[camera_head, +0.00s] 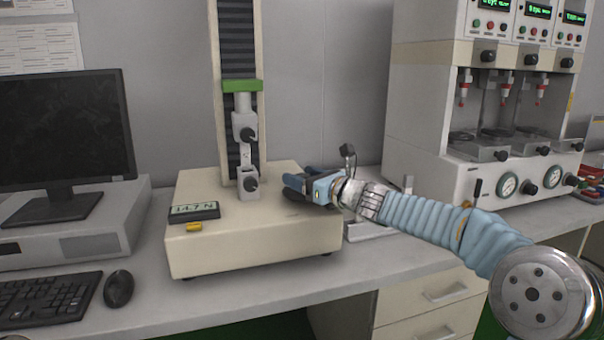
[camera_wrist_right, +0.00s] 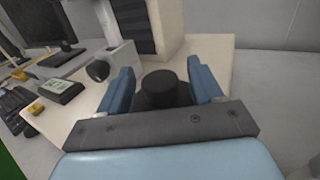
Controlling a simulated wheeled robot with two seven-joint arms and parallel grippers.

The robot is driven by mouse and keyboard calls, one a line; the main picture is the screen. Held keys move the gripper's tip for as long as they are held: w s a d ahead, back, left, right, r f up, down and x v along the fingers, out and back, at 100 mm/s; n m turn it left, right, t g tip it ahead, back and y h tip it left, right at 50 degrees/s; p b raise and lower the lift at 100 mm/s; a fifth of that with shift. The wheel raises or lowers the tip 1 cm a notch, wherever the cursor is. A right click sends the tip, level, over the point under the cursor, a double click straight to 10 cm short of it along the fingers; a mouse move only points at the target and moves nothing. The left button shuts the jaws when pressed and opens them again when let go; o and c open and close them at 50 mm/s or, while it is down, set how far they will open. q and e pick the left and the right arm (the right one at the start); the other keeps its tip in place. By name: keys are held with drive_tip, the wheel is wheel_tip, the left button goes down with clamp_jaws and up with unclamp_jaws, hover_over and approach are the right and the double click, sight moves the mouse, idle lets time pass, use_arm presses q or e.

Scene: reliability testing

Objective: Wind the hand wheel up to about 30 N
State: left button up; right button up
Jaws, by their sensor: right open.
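The cream test stand (camera_head: 255,242) stands on the bench with its tall column and green crosshead (camera_head: 242,86). Its small display (camera_head: 194,211) reads 14.7 N. The dark hand wheel (camera_head: 291,198) on top of the base is mostly hidden by my right gripper in the head view. In the right wrist view the wheel's round black knob (camera_wrist_right: 165,88) stands between the two blue fingers. My right gripper (camera_head: 297,184) is open around it, with a gap visible on both sides in the wrist view (camera_wrist_right: 168,90). My left gripper is in neither view.
Two grips with black knobs (camera_head: 248,160) hang along the column, left of my gripper. A yellow part (camera_head: 194,227) sits by the display. A monitor (camera_head: 62,140), keyboard (camera_head: 45,300) and mouse (camera_head: 119,288) are at left. A larger multi-station machine (camera_head: 430,100) stands at right.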

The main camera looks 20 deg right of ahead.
drive_tip(key=shift+w+a, duration=0.15)
drive_tip(key=shift+w, duration=0.1)
